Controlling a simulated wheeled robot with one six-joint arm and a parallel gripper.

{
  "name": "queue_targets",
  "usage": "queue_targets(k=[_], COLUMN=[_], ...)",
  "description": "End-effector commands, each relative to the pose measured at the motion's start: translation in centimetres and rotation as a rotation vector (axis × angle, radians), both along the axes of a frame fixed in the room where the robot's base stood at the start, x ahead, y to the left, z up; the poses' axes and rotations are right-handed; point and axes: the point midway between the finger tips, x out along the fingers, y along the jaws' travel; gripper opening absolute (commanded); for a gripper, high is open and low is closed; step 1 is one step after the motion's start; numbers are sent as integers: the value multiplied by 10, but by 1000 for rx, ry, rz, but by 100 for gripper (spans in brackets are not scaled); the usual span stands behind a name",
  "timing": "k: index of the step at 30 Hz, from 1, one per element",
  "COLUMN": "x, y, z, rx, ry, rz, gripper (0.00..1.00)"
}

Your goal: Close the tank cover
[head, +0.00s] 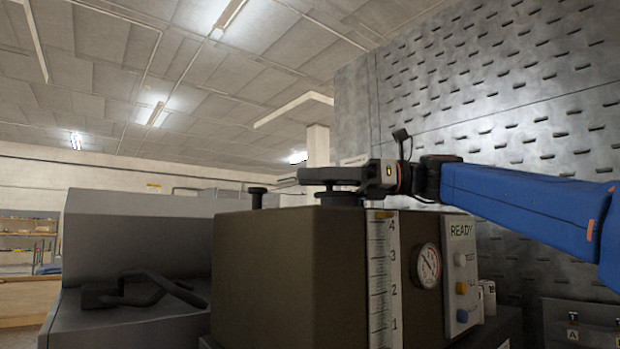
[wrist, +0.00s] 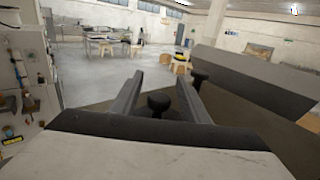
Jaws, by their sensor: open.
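The olive-brown tank (head: 290,270) stands in the middle of the head view, with a level scale and a gauge on its front. Its top is seen nearly edge-on, so I cannot tell how its cover sits. A black knob (head: 257,195) stands on the top's left part. A second black knob (head: 340,197) is lower, just under my gripper. My gripper (head: 300,180) lies level just above the tank top, pointing left. In the wrist view my gripper (wrist: 159,82) is open, with the nearer knob (wrist: 158,102) seen between its fingers. The other knob (wrist: 200,77) is beyond the right finger.
A grey machine with a slanted hood (head: 135,235) stands left of the tank, a black handle-like part (head: 145,287) in front of it. A READY panel (head: 462,270) with buttons is on the tank's right. A dimpled metal wall (head: 490,100) rises behind my arm.

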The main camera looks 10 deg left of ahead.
Motion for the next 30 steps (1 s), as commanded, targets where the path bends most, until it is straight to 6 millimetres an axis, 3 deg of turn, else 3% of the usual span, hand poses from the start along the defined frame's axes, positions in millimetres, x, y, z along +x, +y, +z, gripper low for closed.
queue_targets(k=[13, 18, 19, 30], x=[-2, -2, -2, -11], y=[9, 9, 9, 3], z=[0, 0, 0, 0], rx=[0, 0, 0, 0], ry=[0, 0, 0, 1], rz=[0, 0, 0, 116], gripper=[42, 3, 0, 0])
